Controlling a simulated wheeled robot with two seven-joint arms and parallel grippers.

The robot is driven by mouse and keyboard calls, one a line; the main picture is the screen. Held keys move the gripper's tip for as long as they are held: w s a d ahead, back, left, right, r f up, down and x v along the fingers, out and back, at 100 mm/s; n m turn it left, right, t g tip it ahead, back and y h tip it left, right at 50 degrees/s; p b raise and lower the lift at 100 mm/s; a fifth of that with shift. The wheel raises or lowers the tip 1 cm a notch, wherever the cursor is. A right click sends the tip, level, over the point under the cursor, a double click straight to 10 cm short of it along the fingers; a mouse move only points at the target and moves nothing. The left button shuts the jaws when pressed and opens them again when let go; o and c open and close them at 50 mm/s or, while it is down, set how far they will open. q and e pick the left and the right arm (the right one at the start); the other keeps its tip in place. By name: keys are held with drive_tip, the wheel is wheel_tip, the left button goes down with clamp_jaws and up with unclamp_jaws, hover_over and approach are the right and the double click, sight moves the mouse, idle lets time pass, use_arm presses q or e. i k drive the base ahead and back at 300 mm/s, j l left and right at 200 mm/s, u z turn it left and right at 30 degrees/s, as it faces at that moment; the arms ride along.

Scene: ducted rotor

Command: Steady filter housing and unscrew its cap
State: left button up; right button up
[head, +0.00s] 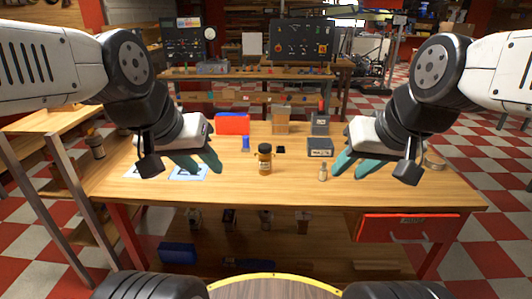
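The likely filter housing is a small amber-brown container (265,164) standing upright near the middle of the wooden table. Its dark cap (265,148) is on top. My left gripper (198,163) hangs to the left of it with teal fingers spread apart and nothing between them. My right gripper (354,167) hangs to the right of it, also spread and empty. Both grippers are apart from the container, and nothing hides it.
A small pale bottle (323,173) stands between the container and my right gripper. A blue item (245,143), a red bin (232,124), a cardboard box (281,122) and a dark grey box (320,147) are further back. The table front (265,190) is clear.

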sight(265, 161)
drive_tip(key=i+j+z, duration=0.1)
drive_tip(key=z, duration=0.25)
drive_tip(key=j+z, duration=0.5)
drive_tip(key=z, duration=0.2)
drive_tip(key=j+z, duration=0.15)
drive_tip(key=j, duration=0.7)
drive_tip(key=j+z, duration=0.15)
drive_tip(key=j, duration=0.75)
drive_tip(key=k+j+z, duration=0.15)
drive_tip(key=j, duration=0.7)
